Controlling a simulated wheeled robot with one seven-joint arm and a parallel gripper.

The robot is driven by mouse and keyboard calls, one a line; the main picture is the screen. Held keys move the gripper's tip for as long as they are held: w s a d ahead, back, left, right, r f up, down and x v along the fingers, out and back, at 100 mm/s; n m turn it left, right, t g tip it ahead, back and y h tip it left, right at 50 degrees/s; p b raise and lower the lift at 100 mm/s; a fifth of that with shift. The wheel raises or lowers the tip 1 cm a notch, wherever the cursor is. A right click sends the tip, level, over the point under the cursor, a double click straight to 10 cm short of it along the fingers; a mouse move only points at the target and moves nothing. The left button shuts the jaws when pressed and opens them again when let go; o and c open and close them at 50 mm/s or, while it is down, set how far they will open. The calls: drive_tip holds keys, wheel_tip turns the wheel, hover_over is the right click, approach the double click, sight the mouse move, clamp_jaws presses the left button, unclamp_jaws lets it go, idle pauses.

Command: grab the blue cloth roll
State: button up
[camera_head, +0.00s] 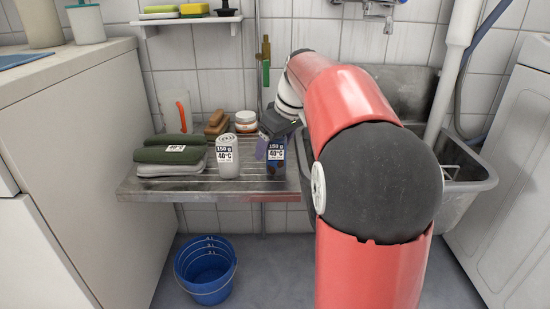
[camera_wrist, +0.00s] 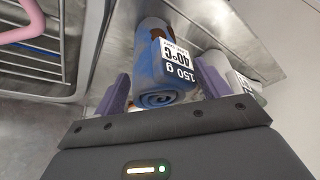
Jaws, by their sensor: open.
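The blue cloth roll (camera_head: 277,168) stands on the metal drainboard, with a white label reading 150 g, 40°C. In the wrist view the blue cloth roll (camera_wrist: 152,72) shows its spiral end and lies in line with the space between my purple fingers. My gripper (camera_wrist: 164,90) is open, with one finger on either side of the roll in that view. In the head view my gripper (camera_head: 265,146) is at the roll, partly hidden by my arm. I cannot tell whether the fingers touch it.
A grey labelled roll (camera_head: 227,158) stands close to the left of the blue one; it also shows in the wrist view (camera_wrist: 247,85). Folded cloths (camera_head: 170,155), a jar (camera_head: 246,121) and brown brushes (camera_head: 216,123) share the drainboard (camera_head: 220,190). A sink (camera_head: 462,175) lies right.

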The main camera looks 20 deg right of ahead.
drive_tip(key=shift+w+a+f, duration=0.1)
drive_tip(key=shift+w+f, duration=0.1)
drive_tip(key=shift+f, duration=0.3)
drive_tip(key=shift+r, duration=0.1)
drive_tip(key=c, duration=1.1)
drive_tip(key=shift+c, duration=0.2)
wheel_tip(320, 180, up, 20)
drive_tip(key=p, duration=0.7)
